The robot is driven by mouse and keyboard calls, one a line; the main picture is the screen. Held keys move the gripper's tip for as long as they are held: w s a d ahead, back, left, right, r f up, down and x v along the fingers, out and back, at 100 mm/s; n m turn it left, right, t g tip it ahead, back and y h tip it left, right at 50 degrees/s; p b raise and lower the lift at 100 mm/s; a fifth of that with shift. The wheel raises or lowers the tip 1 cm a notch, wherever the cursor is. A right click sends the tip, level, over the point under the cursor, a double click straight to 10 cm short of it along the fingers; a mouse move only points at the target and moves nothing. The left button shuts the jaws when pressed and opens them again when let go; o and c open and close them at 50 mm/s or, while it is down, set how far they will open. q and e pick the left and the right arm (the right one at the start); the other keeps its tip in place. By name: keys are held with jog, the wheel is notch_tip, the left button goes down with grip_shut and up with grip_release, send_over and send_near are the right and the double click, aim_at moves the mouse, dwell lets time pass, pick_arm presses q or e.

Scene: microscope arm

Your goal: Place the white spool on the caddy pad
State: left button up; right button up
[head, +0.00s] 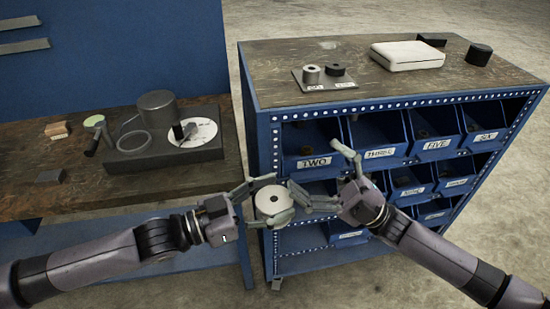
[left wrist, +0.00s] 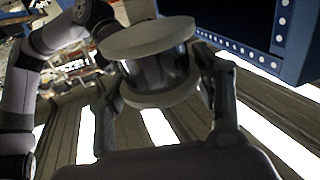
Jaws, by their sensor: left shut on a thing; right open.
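A white spool (head: 270,202) with a small centre hole is held by my left gripper (head: 277,199) in front of the blue cabinet. In the left wrist view the spool (left wrist: 150,38) shows two pale flanges and a dark, shiny middle between my fingers. My right gripper (head: 316,168) is open, with one fingertip close to the spool; I cannot tell whether they touch. A thin dark pad (head: 324,82) with small labels lies on the cabinet top and looks like the caddy pad. A silver spool (head: 311,75) and a black one (head: 336,70) stand on it.
Labelled blue bins (head: 312,163) fill the cabinet front. At left, a workbench (head: 60,200) carries a dark device (head: 165,150) with a disc.

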pick_arm(q)
jog(key=shift+w+a, duration=0.1)
pick_arm(e)
jog(key=s+a+r+n+g+h, duration=0.55)
jog(key=s+a+n+g, duration=0.25)
jog(key=n+g, duration=0.6)
jog(key=m+t+h, duration=0.3)
jog(key=t+h, duration=0.7)
jog(key=h, duration=1)
send_near(274, 201)
notch_tip(274, 201, down, 11)
jog(key=shift+d+f, duration=0.15)
jog(key=shift+f, duration=0.05)
jog(key=shift+c, duration=0.5)
jog(key=c, duration=1.2)
pick_arm(q)
jog(key=o, duration=1.3)
jog(key=shift+c, duration=0.2)
